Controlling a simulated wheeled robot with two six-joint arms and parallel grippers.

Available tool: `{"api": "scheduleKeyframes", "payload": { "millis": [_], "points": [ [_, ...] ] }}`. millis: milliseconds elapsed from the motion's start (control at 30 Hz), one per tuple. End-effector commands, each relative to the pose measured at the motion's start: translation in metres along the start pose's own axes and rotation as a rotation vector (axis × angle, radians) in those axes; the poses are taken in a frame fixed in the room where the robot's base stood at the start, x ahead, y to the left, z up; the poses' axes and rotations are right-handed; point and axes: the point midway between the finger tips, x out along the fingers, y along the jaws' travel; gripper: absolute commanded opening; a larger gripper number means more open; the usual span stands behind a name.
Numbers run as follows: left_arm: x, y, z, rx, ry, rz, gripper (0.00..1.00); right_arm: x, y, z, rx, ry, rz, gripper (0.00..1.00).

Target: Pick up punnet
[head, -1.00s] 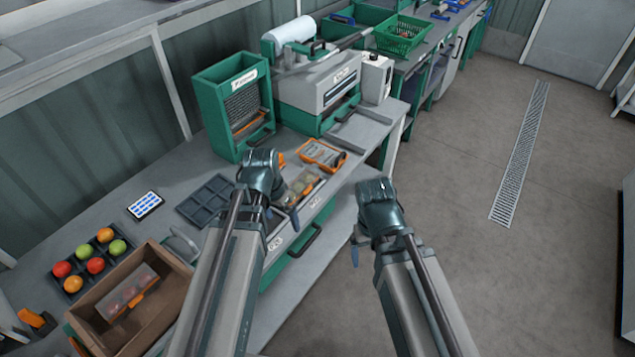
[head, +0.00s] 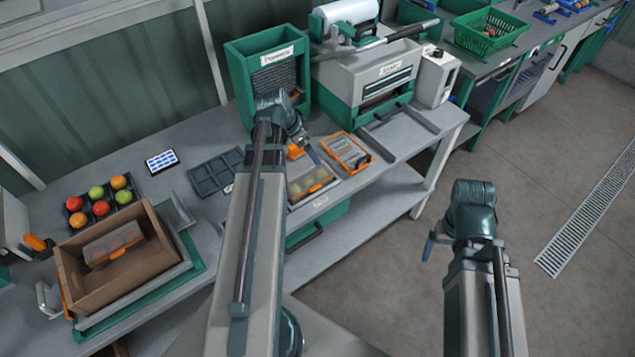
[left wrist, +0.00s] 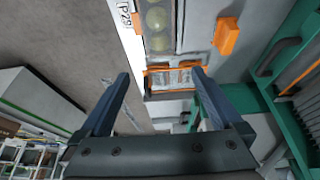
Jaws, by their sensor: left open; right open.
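A clear punnet with red and orange tomatoes (head: 115,245) lies in a brown cardboard box at the left of the bench. Another clear punnet, holding green and yellowish tomatoes (head: 312,184), lies near the bench's front edge; part of it shows in the left wrist view (left wrist: 158,28). My left gripper (head: 302,152) is above the bench, beside and above this second punnet. In the left wrist view, its fingers (left wrist: 160,76) are wide apart with nothing between them. My right gripper (head: 432,244) is open, over the floor in front of the bench, away from both punnets.
A green rack labelled for punnets (head: 268,75) and a grey-green sealing machine (head: 385,75) stand at the back. An orange-rimmed tray (head: 348,152) lies right of my left gripper. An empty dark tray (head: 215,172) and a tray of loose tomatoes (head: 100,203) are left.

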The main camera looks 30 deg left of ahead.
Motion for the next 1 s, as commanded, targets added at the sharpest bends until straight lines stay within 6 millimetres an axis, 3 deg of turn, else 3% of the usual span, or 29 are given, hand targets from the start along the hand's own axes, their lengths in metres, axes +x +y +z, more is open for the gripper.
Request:
{"api": "scheduleKeyframes", "payload": {
  "millis": [267,700,1000],
  "points": [
    [0.018,0.000,0.001,0.000,-0.001,0.000,1.00,0.017,-0.002,-0.001,0.000,0.000,0.000,0.89],
    [0.082,0.000,0.002,-0.001,-0.001,0.001,1.00,0.075,-0.007,-0.004,0.001,0.000,0.000,0.89],
    [0.087,0.001,0.000,-0.001,-0.001,0.001,1.00,0.080,-0.008,-0.005,0.001,0.000,0.000,0.89]
  ]
}}
